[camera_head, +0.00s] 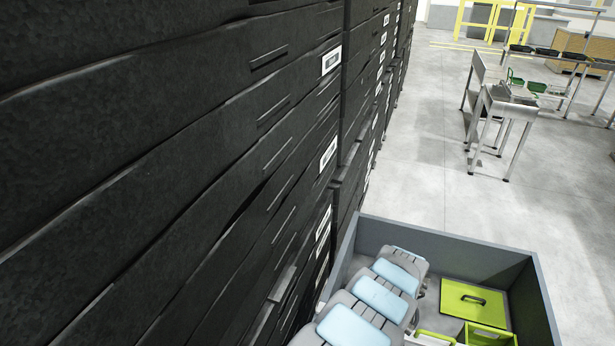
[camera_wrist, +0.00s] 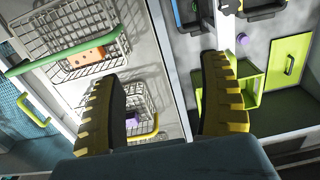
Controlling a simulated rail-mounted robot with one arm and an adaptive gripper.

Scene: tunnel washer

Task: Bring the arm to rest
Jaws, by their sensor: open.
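In the wrist view, my gripper (camera_wrist: 165,76) is open, with its two yellow-and-black fingers spread apart. Nothing shows between the fingertips; the space shows a pale surface and a frame edge farther off. In the head view, grey rounded links with light-blue panels, which look like my arm, lie low along the left side of a grey open-topped tray (camera_head: 449,247). My gripper itself is not visible in the head view.
Black stacked drawers (camera_head: 200,150) fill the head view's left, close to the tray. The wrist view shows wire baskets (camera_wrist: 40,38), one holding an orange block (camera_wrist: 87,57). Open floor (camera_head: 430,150) lies beyond; metal tables (camera_head: 505,105) stand farther back.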

